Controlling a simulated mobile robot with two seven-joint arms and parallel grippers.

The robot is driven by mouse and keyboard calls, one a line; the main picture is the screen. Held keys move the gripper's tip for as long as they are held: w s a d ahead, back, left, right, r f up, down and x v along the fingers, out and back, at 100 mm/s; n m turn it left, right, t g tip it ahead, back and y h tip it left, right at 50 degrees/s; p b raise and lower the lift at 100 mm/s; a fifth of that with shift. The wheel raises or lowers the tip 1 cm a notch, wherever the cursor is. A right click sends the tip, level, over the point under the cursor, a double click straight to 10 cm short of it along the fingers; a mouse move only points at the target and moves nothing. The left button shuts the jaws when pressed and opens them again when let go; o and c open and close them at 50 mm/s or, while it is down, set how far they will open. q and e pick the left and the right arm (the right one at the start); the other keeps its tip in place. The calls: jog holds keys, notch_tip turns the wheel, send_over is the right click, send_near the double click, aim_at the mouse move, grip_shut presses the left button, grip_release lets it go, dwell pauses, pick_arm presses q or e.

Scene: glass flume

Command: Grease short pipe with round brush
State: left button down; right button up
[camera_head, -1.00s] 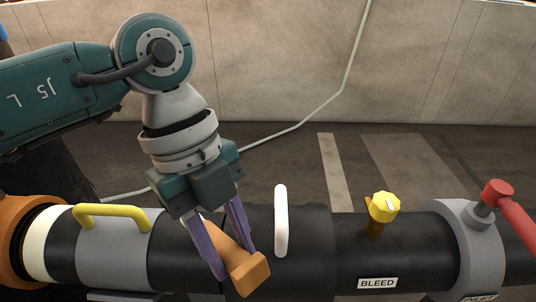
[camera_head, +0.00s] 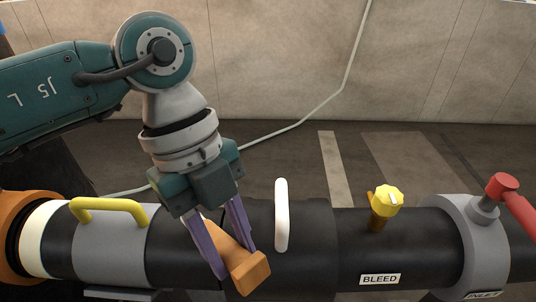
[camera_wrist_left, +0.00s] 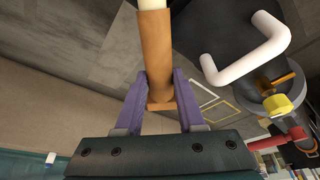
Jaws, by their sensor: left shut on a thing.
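My left gripper (camera_head: 238,266), with purple fingers, is shut on the orange-brown handle of the brush (camera_head: 250,272). In the left wrist view the handle (camera_wrist_left: 155,50) runs up between the fingers to a cream-coloured part at the top edge; the brush head is out of view. The gripper points down in front of a black pipe line. A wide black pipe section with a white handle (camera_head: 281,215) is just right of the gripper, and the white handle also shows in the left wrist view (camera_wrist_left: 250,55). I cannot tell for certain which section is the short pipe. My right gripper is not in view.
Left of the gripper is a grey collar with a yellow handle (camera_head: 108,208) and an orange flange (camera_head: 12,235). To the right are a yellow knob (camera_head: 386,201), a BLEED label (camera_head: 380,279) and a red valve lever (camera_head: 515,208). The floor behind is clear up to a concrete wall (camera_head: 290,60).

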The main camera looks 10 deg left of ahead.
pick_arm(q)
jog(key=shift+f, duration=0.25)
jog(key=shift+s+a+r, duration=0.1)
dwell(0.7)
jog(key=shift+p, duration=0.3)
dwell(0.5)
jog(key=shift+p, duration=0.3)
dwell(0.5)
dwell(0.5)
notch_tip(320, 180, up, 8)
jog(key=p, duration=0.9)
dwell(0.3)
dwell(0.8)
